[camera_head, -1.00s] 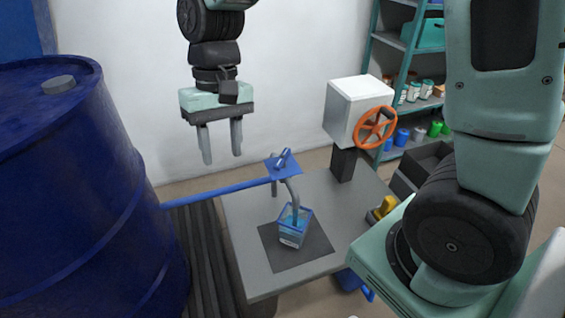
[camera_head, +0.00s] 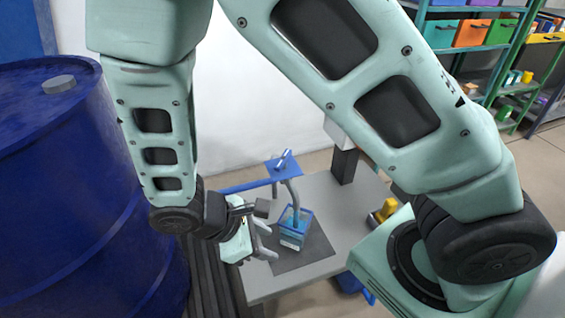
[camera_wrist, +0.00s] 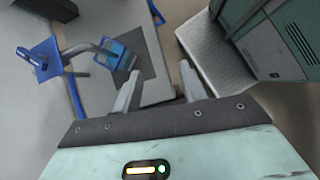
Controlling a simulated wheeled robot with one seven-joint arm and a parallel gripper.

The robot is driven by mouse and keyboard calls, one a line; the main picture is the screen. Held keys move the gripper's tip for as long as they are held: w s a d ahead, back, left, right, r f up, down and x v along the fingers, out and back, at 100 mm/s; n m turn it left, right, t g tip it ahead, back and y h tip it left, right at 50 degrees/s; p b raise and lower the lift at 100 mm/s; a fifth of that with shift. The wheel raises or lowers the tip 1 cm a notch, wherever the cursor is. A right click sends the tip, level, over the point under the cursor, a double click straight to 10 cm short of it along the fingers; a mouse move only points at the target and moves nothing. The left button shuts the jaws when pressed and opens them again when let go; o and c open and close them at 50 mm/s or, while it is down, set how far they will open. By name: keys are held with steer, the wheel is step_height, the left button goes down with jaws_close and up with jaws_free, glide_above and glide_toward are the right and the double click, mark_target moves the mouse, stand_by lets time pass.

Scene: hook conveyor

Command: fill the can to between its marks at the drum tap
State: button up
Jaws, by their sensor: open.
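The can (camera_head: 294,228) is a small clear blue-framed box with a pale label. It stands under the spout on a dark mat (camera_head: 312,252); its marks and level are too small to read. The drum (camera_head: 60,190) is large and blue at left. A blue pipe runs from it to the tap (camera_head: 283,166), with a blue plate, lever and grey curved spout. My gripper (camera_head: 268,243) is open and empty, low at the table's left side, just left of the can. In the wrist view the can (camera_wrist: 117,57) lies beyond the left finger, the tap (camera_wrist: 40,60) further left.
The grey table (camera_head: 270,288) carries the mat. A white box on a dark post (camera_head: 343,165) stands behind, mostly hidden by my arm. A yellow object (camera_head: 384,210) is at the table's right. Shelves (camera_head: 470,50) with bins stand at back right.

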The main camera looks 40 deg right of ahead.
steer(key=w+d+f+n+t+h, duration=0.4)
steer(key=w+d+f+n+h, duration=0.1)
steer(key=w+d+f+h, duration=0.15)
steer(key=n+t+h, duration=0.2)
steer(key=n+t, duration=0.4)
steer(key=t, duration=0.1)
glide_toward(283, 159)
steer(key=x, duration=0.3)
steer(key=p+x, duration=0.1)
steer(key=x, duration=0.2)
steer(key=f+x, duration=0.1)
steer(key=x, duration=0.3)
steer(key=shift+p, duration=0.4)
jaws_close()
